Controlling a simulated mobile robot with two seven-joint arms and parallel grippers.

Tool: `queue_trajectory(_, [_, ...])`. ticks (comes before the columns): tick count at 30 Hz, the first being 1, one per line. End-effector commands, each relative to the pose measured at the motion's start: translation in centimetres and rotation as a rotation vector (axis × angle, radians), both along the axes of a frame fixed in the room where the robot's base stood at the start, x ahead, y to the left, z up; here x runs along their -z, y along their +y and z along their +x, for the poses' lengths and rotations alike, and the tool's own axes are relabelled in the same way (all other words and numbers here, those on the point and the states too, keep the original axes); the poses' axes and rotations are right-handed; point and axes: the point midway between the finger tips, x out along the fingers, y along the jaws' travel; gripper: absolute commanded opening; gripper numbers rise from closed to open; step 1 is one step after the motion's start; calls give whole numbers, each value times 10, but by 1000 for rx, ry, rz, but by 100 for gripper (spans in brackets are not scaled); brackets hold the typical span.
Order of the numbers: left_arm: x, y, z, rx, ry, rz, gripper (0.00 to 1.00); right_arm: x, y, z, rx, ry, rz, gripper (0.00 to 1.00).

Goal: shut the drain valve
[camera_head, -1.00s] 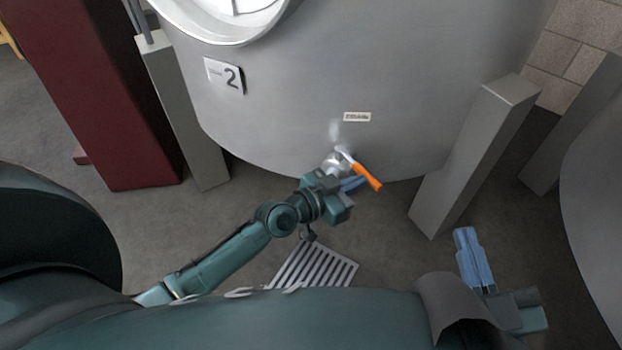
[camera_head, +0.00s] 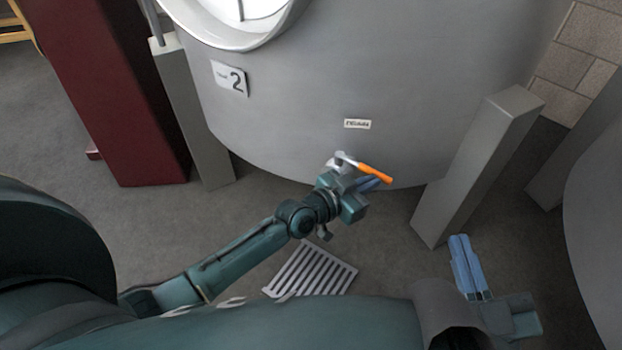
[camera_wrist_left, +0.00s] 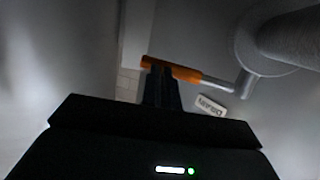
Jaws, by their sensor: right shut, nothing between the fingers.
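The drain valve (camera_head: 337,162) is a silver fitting low on the front of the grey tank (camera_head: 300,95). Its orange lever handle (camera_head: 377,173) points right and slightly down in the head view. The handle also crosses the middle of the left wrist view (camera_wrist_left: 185,72). My left gripper (camera_head: 371,183) is just below the handle, its blue fingers looking closed together. In the left wrist view its dark fingertips (camera_wrist_left: 161,75) meet the handle near its free end; whether they press on it is hard to tell. My right gripper (camera_head: 466,264) is shut and empty, low at the right.
A small label (camera_head: 357,123) is above the valve, and a number 2 plate (camera_head: 230,78) is on the tank. Grey legs stand left (camera_head: 196,115) and right (camera_head: 476,165) of the valve. A floor grate (camera_head: 311,270) lies below. Another tank (camera_head: 600,220) is at the right edge.

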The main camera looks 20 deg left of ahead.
Motion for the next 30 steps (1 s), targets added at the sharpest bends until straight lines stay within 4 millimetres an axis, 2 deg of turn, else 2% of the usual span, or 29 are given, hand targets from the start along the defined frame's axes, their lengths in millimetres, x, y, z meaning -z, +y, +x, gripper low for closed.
queue_trajectory(9, [-1, -10, 6, 6, 0, -4, 0, 0, 0, 0, 2, -1, -1, 0])
queue_trajectory(30, [-5, -11, 6, 7, 0, -5, 0, -5, -1, 1, 4, -7, -8, 0])
